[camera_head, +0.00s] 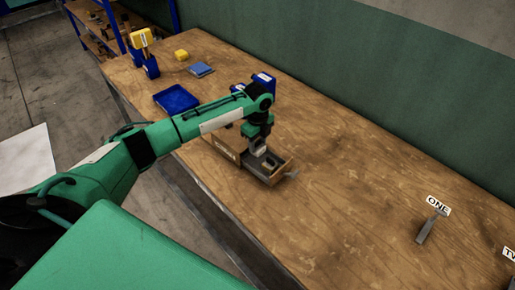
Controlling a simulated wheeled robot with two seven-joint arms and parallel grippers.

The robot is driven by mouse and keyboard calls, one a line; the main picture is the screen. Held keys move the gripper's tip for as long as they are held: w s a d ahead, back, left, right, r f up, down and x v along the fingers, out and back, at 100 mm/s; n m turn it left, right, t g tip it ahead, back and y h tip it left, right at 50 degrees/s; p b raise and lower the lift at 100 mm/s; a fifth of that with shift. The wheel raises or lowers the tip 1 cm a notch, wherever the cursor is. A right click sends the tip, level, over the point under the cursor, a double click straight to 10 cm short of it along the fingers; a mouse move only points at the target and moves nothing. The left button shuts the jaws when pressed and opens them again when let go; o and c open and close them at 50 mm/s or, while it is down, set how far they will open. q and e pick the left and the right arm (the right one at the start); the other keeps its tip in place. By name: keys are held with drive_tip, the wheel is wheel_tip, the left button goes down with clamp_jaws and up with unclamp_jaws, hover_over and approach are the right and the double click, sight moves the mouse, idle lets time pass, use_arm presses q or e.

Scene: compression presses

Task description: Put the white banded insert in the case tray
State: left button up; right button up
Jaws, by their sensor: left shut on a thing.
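My left gripper (257,150) points down over the open case tray (284,168), a shallow brown tray with a grey interior. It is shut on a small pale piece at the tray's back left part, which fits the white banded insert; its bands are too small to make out. I cannot tell whether the piece touches the tray floor. A brown case body (226,149) with a pale label adjoins the tray on the left. A small grey tab sticks out at the tray's right end. My right gripper is not in view.
A blue bin (176,99), a blue-grey pad (200,69), a yellow block (181,55) and a yellow-topped blue stand (145,50) are at the back left. A grey tool (431,227) lies by the ONE label (438,206). The table's middle right is clear.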

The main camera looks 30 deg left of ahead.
sight(258, 145)
use_arm(q)
drive_tip(key=shift+f, duration=0.35)
wheel_tip(258, 145, down, 4)
drive_tip(key=shift+r+p, duration=0.1)
drive_tip(key=shift+p, duration=0.4)
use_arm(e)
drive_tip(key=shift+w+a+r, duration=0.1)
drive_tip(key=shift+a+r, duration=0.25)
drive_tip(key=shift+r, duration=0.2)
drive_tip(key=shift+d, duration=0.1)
use_arm(q)
drive_tip(key=shift+f, duration=0.2)
drive_tip(key=o, duration=1.1)
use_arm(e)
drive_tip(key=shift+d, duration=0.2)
use_arm(q)
drive_tip(key=shift+r, duration=0.1)
